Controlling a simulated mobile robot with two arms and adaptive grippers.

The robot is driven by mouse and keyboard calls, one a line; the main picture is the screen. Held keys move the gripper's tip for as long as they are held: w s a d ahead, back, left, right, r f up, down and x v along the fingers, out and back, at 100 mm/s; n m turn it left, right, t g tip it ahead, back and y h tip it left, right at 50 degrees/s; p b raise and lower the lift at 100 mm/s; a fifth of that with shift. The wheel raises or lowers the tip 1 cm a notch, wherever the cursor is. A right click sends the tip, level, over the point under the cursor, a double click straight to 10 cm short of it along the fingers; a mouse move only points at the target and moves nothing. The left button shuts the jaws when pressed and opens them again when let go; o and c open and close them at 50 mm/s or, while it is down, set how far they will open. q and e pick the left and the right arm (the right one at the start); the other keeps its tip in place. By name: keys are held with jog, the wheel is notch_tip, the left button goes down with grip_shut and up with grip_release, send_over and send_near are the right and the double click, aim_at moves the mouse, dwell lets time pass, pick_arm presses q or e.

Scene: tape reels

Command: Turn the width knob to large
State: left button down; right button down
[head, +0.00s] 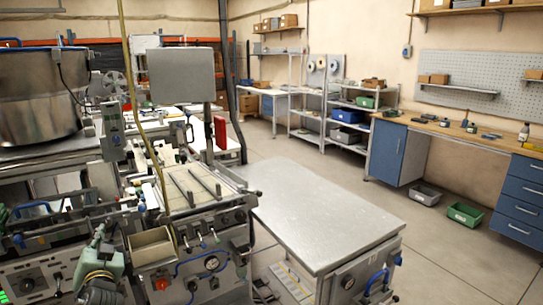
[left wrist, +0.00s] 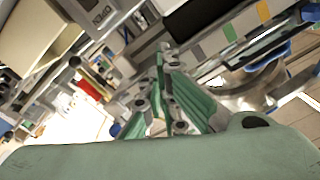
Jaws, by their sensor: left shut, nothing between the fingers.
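Several dark knobs sit on the machine fronts. One is on the left panel (head: 55,277) and one is on the middle machine's front (head: 240,216). I cannot tell which is the width knob, and no size marking is readable. My left gripper (left wrist: 161,62) points away from the camera in the left wrist view. Its green fingers are shut and empty, close to grey machine parts. Contact with a knob cannot be made out. In the head view my pale green left wrist is low at the left, in front of the machine panels. My right gripper is not in view.
A large steel drum (head: 38,100) stands at the left. A bare metal table (head: 315,210) stands right of the machine. Open floor (head: 460,255) lies further right, with a grey bin (head: 425,194) and a green bin (head: 465,214). A strip with coloured patches (left wrist: 230,32) crosses the wrist view.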

aim_at(107, 222)
pick_arm(q)
jog(key=v, duration=0.4)
jog(key=shift+p, duration=0.4)
jog(key=w+m+p, duration=0.1)
jog(key=m, duration=0.1)
jog(key=w+a+m+p, duration=0.1)
jog(key=w+m+p, duration=0.1)
jog(key=w+a+m+p, duration=0.1)
jog(key=w, duration=0.1)
jog(key=shift+w+a+r+m, duration=0.1)
jog(key=shift+m, duration=0.3)
dwell(0.4)
jog(key=shift+w+r+p, duration=0.2)
jog(key=shift+r+p, duration=0.15)
dwell(0.6)
